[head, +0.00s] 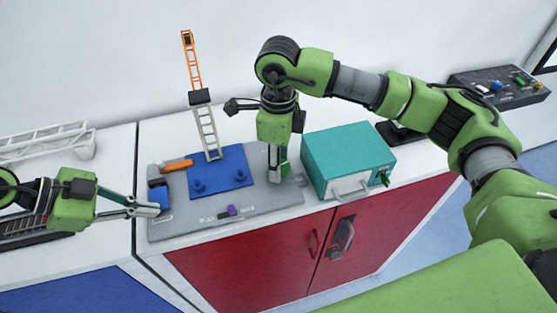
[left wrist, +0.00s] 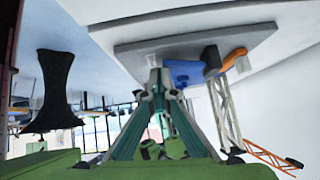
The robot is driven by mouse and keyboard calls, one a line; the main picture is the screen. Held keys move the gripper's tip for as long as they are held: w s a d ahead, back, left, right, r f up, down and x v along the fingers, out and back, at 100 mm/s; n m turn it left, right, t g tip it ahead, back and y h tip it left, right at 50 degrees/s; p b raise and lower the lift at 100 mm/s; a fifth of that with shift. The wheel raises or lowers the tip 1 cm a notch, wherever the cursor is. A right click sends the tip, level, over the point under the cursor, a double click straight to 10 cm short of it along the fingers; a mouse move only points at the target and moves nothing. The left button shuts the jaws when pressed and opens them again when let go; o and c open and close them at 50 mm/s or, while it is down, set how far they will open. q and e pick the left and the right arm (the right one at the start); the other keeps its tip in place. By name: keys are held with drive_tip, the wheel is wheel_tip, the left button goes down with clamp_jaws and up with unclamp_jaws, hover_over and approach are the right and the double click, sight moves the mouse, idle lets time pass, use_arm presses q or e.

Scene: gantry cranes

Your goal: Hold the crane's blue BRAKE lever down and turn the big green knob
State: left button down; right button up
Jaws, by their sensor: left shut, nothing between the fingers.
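The crane (head: 207,125) stands on a grey panel (head: 230,215), with a white lattice tower and an orange jib. The blue BRAKE lever (head: 159,196) is at the panel's left end. My left gripper (head: 155,209) is shut and empty, its tips at the lever's front side; whether they touch it I cannot tell. In the left wrist view the shut fingertips (left wrist: 158,80) are just in front of something blue (left wrist: 184,72). The green knob (head: 285,168) is at the panel's right end, partly hidden by my right gripper (head: 273,175), which points down at it. Its finger opening is unclear.
A teal box (head: 347,157) with a handle stands right of the panel. A small purple part (head: 232,210) and an orange piece (head: 177,165) are on the panel. A white lattice piece (head: 45,145) lies at left. A dark control box (head: 498,88) stands at far right.

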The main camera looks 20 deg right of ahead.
drive_tip(key=m, duration=0.4)
drive_tip(key=shift+m, duration=2.2)
drive_tip(key=o, duration=1.1)
wheel_tip(320, 180, up, 12)
